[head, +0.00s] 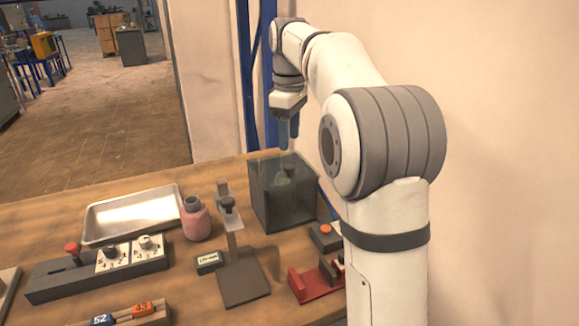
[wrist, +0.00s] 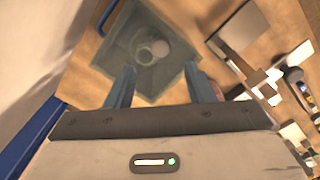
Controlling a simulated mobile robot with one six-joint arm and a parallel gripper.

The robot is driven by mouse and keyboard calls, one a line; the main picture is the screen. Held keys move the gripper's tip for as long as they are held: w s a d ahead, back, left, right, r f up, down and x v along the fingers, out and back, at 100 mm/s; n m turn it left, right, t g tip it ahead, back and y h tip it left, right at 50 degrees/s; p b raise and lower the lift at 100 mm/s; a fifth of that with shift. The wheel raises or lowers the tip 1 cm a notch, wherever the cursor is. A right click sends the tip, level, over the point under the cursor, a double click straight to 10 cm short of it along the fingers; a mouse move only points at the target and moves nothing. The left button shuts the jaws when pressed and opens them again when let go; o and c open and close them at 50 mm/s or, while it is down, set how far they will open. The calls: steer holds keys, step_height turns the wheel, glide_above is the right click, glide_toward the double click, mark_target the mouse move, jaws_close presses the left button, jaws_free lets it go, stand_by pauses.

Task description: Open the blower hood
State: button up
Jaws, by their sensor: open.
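The blower hood (head: 270,205) looks like a smoky see-through box at the back right of the table. A small pale knob (head: 289,156) seems to stand on its top, and a pale rounded shape shows dimly inside. The top looks closed. My gripper (head: 289,134) points down above the hood, with its blue fingers apart and empty. In the wrist view the hood (wrist: 119,42) lies beyond the open fingers (wrist: 158,68), with the round knob (wrist: 160,47) roughly between them. I see no contact; the exact gap to the knob is hard to tell.
A stand with an upright post (head: 241,285) is just left of the hood, with a pink bottle (head: 196,222) and a metal tray (head: 95,237) further left. An orange-button box (head: 325,237) and red holder (head: 307,287) sit in front. A wall is behind.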

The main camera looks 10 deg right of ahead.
mark_target(289, 166)
step_height(289, 166, down, 8)
steer(key=shift+r+b, duration=0.25)
steer(key=shift+b, duration=0.45)
steer(key=shift+c, duration=0.5)
jaws_close()
